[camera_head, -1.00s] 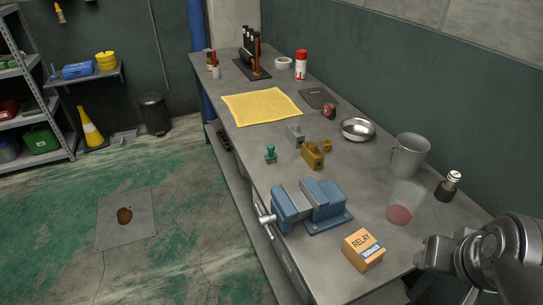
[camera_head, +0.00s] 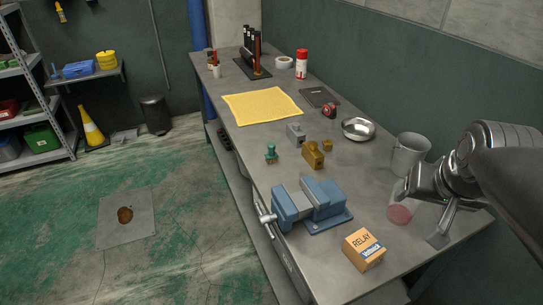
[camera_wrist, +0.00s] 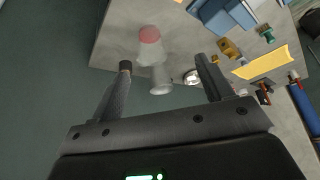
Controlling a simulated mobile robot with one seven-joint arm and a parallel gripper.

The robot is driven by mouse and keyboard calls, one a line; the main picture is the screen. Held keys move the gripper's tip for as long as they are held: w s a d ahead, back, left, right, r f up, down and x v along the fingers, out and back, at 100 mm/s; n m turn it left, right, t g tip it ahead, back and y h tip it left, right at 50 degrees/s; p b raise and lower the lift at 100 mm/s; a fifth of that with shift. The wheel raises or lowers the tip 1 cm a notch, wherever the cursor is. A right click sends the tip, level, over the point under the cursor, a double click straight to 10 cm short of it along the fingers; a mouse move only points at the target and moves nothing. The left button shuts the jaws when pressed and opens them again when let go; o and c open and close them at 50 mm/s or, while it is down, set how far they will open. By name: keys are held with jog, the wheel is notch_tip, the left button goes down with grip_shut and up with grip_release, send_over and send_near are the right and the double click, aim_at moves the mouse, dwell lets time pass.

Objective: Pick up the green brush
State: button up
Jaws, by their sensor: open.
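The green brush (camera_head: 271,154) stands on the workbench near its left edge, beyond the blue vise and left of a small brass-coloured block. It also shows small near the upper right of the wrist view (camera_wrist: 268,36). My gripper (camera_head: 420,215) is open and empty over the near right part of the bench, well apart from the brush. In the wrist view its two fingers (camera_wrist: 163,64) are spread wide. My gripper partly covers the clear cup with red contents in the head view.
The blue vise (camera_head: 308,203) lies between my gripper and the brush. The relay box (camera_head: 364,250), grey mug (camera_head: 408,154), metal bowl (camera_head: 358,129) and brass-coloured block (camera_head: 313,155) are also on the bench. A yellow cloth (camera_head: 262,105) lies farther back. A wall runs along the right.

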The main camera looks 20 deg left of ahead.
jog(key=w+a, duration=0.8)
jog(key=w, duration=0.3)
jog(key=n+y, duration=0.2)
jog(key=n, duration=0.2)
send_near(271, 149)
jog(key=f, duration=0.1)
jog(key=x, duration=0.5)
jog(key=shift+w+a+f, duration=0.15)
jog(key=shift+w+a, duration=0.05)
jog(key=shift+w, duration=0.15)
jog(key=shift+x, duration=3.1)
jog(key=shift+d, duration=0.1)
jog(key=c, duration=1.1)
